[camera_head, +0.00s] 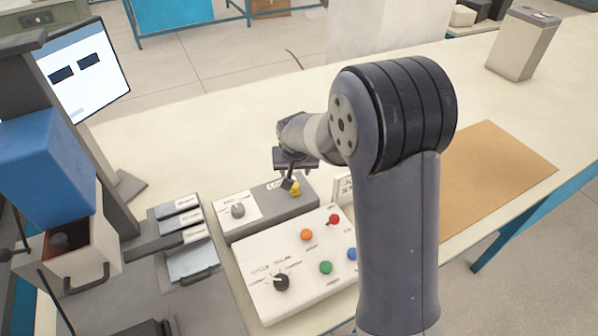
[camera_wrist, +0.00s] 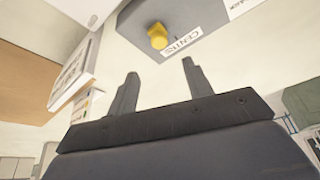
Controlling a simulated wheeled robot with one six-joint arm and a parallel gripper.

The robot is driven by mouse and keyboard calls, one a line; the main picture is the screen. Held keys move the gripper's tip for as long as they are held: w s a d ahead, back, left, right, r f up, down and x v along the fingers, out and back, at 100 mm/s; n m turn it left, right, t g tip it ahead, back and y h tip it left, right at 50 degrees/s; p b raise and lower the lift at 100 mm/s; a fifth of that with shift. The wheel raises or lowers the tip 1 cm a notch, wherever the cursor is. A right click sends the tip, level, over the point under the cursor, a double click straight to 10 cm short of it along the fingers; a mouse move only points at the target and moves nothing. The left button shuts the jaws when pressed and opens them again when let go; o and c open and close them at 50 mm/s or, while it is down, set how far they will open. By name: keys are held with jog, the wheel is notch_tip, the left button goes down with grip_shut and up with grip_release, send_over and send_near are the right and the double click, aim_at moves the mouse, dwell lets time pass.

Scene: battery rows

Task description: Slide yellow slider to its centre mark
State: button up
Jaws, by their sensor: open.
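The yellow slider (camera_head: 295,188) is a small knob on a grey panel box (camera_head: 262,208). In the wrist view the yellow slider (camera_wrist: 158,36) stands near a white label reading CENTRE (camera_wrist: 182,42). A centre mark itself cannot be made out. My gripper (camera_head: 290,184) is at the slider in the head view, close above or beside it. In the wrist view my gripper (camera_wrist: 158,75) has its two fingers spread apart with nothing between them, and the slider lies beyond the fingertips. Contact with the slider cannot be told.
A white button panel (camera_head: 290,265) with coloured buttons stands in front. Grey trays (camera_head: 185,235) and a blue machine (camera_head: 45,165) are at the left. A brown mat (camera_head: 495,165) lies at the right.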

aim_at(295, 187)
jog(key=b+x, duration=0.4)
jog(key=x, duration=0.6)
jog(key=shift+f, duration=0.25)
jog(key=shift+s, duration=0.1)
grip_shut()
